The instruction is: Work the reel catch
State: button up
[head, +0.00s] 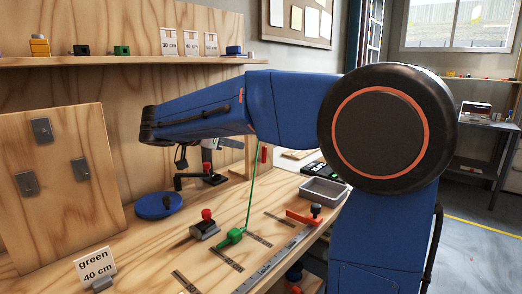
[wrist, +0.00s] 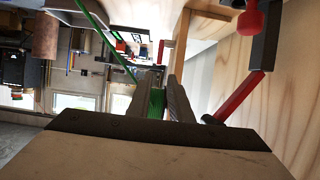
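My gripper (wrist: 161,76) shows in the wrist view with its two fingers apart and a gap between the tips. In the head view it is mostly hidden behind my blue arm. Something green with fine stripes (wrist: 155,104), like wound filament, shows in the gap; I cannot tell its depth. A green strand (head: 252,185) runs from a green clip (head: 232,237) up behind my arm.
A black device with a red knob (head: 206,168) stands below my arm. A red bar (wrist: 238,97) is close right in the wrist view. The bench also holds a blue disc (head: 158,205), a red-knobbed block (head: 205,226), a grey tray (head: 324,191) and a "green 40 cm" card (head: 95,265).

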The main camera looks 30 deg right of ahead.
aim_at(263, 150)
jog(key=x, duration=1.6)
jog(key=shift+w+d+f, duration=0.1)
jog(key=shift+d+f, duration=0.15)
jog(key=shift+d, duration=0.05)
jog(key=shift+c, duration=0.4)
grip_shut()
